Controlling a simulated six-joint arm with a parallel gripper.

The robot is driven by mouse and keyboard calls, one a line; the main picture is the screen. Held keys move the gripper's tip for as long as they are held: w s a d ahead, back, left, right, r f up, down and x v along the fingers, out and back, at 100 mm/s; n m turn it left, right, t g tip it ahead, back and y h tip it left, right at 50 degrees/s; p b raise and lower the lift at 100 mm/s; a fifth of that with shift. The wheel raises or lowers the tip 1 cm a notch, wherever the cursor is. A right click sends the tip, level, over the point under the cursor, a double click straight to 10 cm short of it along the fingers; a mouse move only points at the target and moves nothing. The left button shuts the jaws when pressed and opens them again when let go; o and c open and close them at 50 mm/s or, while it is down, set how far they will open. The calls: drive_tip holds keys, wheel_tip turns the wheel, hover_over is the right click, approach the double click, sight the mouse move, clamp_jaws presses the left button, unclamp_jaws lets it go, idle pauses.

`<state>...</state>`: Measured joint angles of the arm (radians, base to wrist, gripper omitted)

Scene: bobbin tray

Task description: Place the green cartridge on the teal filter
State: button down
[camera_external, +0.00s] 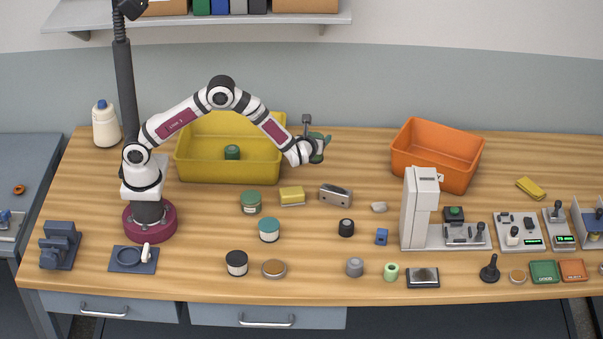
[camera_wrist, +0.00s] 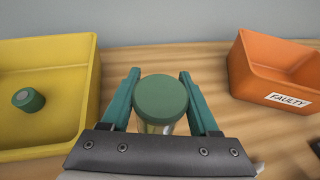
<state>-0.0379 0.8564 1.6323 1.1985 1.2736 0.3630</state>
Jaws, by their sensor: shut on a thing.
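My gripper (camera_wrist: 160,76) is shut on the green cartridge (camera_wrist: 162,98), a cylinder with a flat green top, held between the two green fingers. Its lower body is mostly hidden. In the external view my gripper (camera_external: 318,147) is raised over the back of the bench, between the yellow and orange bins; the cartridge is hard to make out there. The teal filter (camera_external: 269,229), a white cylinder with a teal top, stands upright on the bench, in front and to the left of my gripper, apart from it. It is not seen in the wrist view.
A green-topped can (camera_external: 251,203) stands just behind the filter. Another green cylinder (camera_external: 232,153) is inside the yellow bin (camera_external: 188,172). A yellow block (camera_external: 292,196), a grey block (camera_external: 336,194) and a black-topped jar (camera_external: 237,264) are nearby. The orange bin (camera_external: 435,171) is labelled FAULTY.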

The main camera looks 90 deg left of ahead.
drive_tip(key=s+d+r, duration=0.1)
drive_tip(key=s+d, duration=0.2)
drive_tip(key=d, duration=0.7)
drive_tip(key=s+d+r, duration=0.2)
drive_tip(key=s+d, duration=0.1)
drive_tip(key=d, duration=0.8)
drive_tip(key=s+d+r+m+t, duration=0.2)
drive_tip(key=s+d, duration=0.9)
drive_tip(key=s, duration=0.1)
hover_over(273, 219)
wheel_tip(273, 219, down, 7)
wheel_tip(273, 219, down, 3)
drive_tip(key=shift+a+f, duration=0.1)
drive_tip(key=shift+a, duration=0.05)
drive_tip(key=shift+f, duration=0.3)
drive_tip(key=shift+c, duration=0.7)
unclamp_jaws()
drive_tip(key=shift+f, duration=0.15)
